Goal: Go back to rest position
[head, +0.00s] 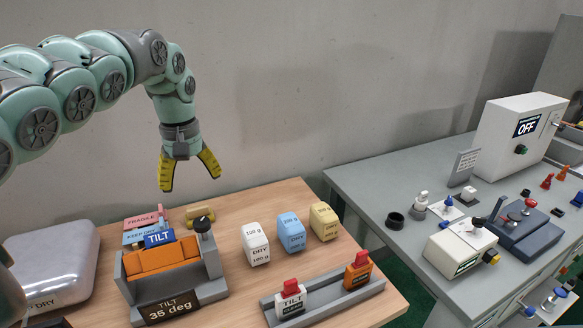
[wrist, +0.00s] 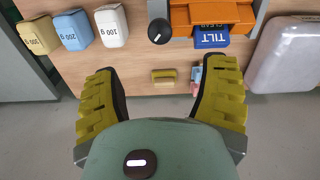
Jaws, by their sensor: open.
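My gripper (head: 189,173) has yellow padded fingers and hangs above the back of the wooden table, in front of the grey wall. In the wrist view my gripper (wrist: 160,100) shows its two fingers spread wide, with nothing between them. It is open and empty, well clear of the objects on the table. My arm reaches in from the left of the head view and bends down at the wrist.
The wooden table (head: 235,289) holds an orange tilt fixture (head: 162,257), white (head: 256,244), blue (head: 291,232) and yellow (head: 324,221) weight blocks, and a two-slot rack (head: 325,302). A grey bench (head: 375,184) with a white OFF box (head: 515,140) stands at right.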

